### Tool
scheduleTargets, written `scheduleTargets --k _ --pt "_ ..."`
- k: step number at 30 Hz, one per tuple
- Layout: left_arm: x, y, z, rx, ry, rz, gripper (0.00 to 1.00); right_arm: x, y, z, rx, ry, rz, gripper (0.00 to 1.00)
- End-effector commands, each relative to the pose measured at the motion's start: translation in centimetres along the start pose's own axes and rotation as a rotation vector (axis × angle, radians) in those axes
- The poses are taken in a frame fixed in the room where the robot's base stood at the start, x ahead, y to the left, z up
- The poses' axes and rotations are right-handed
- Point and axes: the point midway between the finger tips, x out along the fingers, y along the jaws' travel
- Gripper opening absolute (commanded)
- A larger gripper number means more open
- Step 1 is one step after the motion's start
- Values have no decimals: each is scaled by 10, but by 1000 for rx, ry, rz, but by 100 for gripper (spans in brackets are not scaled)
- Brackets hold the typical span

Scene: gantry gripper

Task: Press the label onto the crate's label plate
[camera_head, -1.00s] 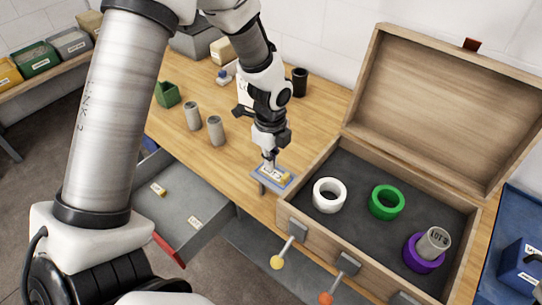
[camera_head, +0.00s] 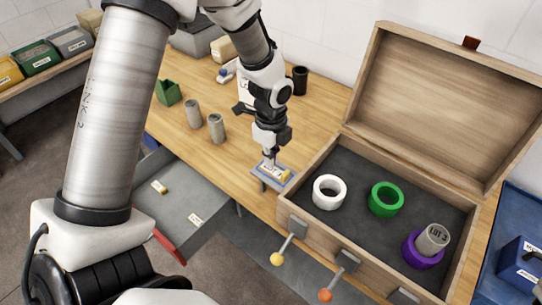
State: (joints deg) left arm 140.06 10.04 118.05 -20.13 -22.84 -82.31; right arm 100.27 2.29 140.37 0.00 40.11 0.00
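My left gripper (camera_head: 272,158) points down at the table's front edge, left of the open wooden chest. Its fingertips are over a small blue-edged plate (camera_head: 259,173). A small white and yellow label piece (camera_head: 280,174) is at the fingertips, over or on that plate; I cannot tell whether it is gripped or touching. The fingers look close together, but their gap is too small to read. I cannot tell for certain which surface is the crate's label plate. A blue crate (camera_head: 520,262) with a white label shows at the right edge.
The wooden chest (camera_head: 314,237) holds white (camera_head: 317,193), green (camera_head: 375,201) and purple (camera_head: 411,252) rings; a grey cylinder (camera_head: 434,238) stands in the purple one. An open drawer (camera_head: 185,195) holds small pieces. Two grey cylinders (camera_head: 216,128) stand left of my gripper.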

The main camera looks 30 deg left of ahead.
Motion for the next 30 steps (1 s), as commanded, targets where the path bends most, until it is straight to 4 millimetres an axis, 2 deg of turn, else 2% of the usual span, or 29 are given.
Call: scheduleTargets --k 11,30 --pt "2 0 0 0 0 0 0 1 0 0 0 0 0 40" --pt "22 0 0 1 0 1 0 11 0 0 0 0 0 40"
